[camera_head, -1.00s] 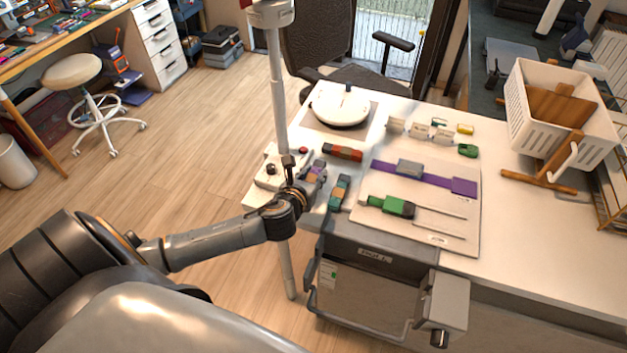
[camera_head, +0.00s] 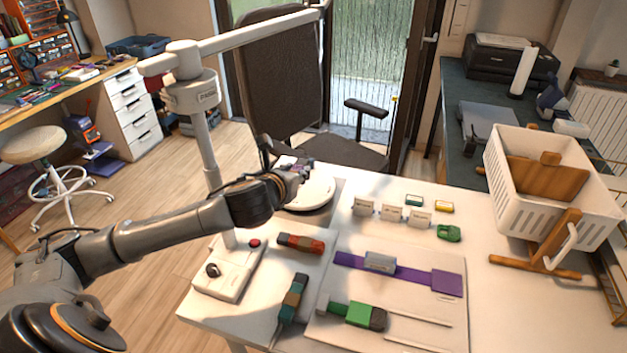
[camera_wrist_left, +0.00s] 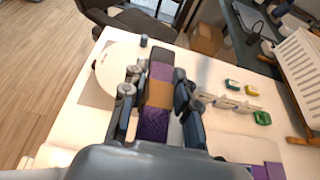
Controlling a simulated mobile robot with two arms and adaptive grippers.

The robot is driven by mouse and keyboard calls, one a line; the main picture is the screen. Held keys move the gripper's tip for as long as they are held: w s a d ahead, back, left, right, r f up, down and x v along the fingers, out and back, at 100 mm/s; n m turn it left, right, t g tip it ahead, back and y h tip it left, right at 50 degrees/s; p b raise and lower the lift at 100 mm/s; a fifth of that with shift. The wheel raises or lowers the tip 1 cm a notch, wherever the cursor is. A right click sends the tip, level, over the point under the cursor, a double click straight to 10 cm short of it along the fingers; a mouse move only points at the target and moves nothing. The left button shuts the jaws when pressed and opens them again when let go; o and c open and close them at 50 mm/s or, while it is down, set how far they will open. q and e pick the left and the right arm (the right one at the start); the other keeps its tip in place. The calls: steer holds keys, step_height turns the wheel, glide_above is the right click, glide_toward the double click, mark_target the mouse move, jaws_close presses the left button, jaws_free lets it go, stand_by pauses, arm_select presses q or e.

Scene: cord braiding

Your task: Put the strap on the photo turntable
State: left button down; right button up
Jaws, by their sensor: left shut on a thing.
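My left gripper (camera_head: 292,170) is shut on a rolled strap with purple, orange and dark bands. The strap (camera_wrist_left: 157,95) shows clearly between the fingers (camera_wrist_left: 158,105) in the left wrist view; in the head view the gripper mostly hides it. The photo turntable (camera_head: 318,193) is a white round disc at the back left of the white table. In the head view the gripper overlaps its far left part and appears above it. The disc (camera_wrist_left: 108,68) also shows in the left wrist view, left of the strap. My right gripper is not in view.
A red-and-dark roll (camera_head: 300,243) and a teal-and-brown roll (camera_head: 293,298) lie in front. A board (camera_head: 415,283) holds a purple strap and a green roll. A white crate (camera_head: 505,192) stands at right.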

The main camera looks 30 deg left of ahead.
mark_target(302, 184)
arm_select(q)
steer(key=w+a+f, duration=0.1)
steer(key=w+f, duration=0.1)
steer(key=w, duration=0.1)
steer(key=w+a+f, duration=0.2)
steer(key=w, duration=0.1)
steer(key=w+a+f, duration=0.2)
steer(key=w, duration=0.1)
steer(key=shift+w+f, duration=0.1)
steer(key=shift+w, duration=0.2)
steer(key=shift+w+a+f, duration=0.3)
steer(key=shift+w+f, duration=0.2)
steer(key=shift+f, duration=0.1)
steer(key=shift+w+a+f, duration=0.25)
steer(key=shift+w+f, duration=0.2)
steer(key=shift+f, duration=0.15)
steer(key=shift+w+a+f, duration=0.1)
steer(key=shift+w+f, duration=0.05)
steer(key=shift+f, duration=0.05)
step_height(302, 184, down, 2)
steer(key=shift+w+f, duration=0.1)
steer(key=shift+f, duration=0.5)
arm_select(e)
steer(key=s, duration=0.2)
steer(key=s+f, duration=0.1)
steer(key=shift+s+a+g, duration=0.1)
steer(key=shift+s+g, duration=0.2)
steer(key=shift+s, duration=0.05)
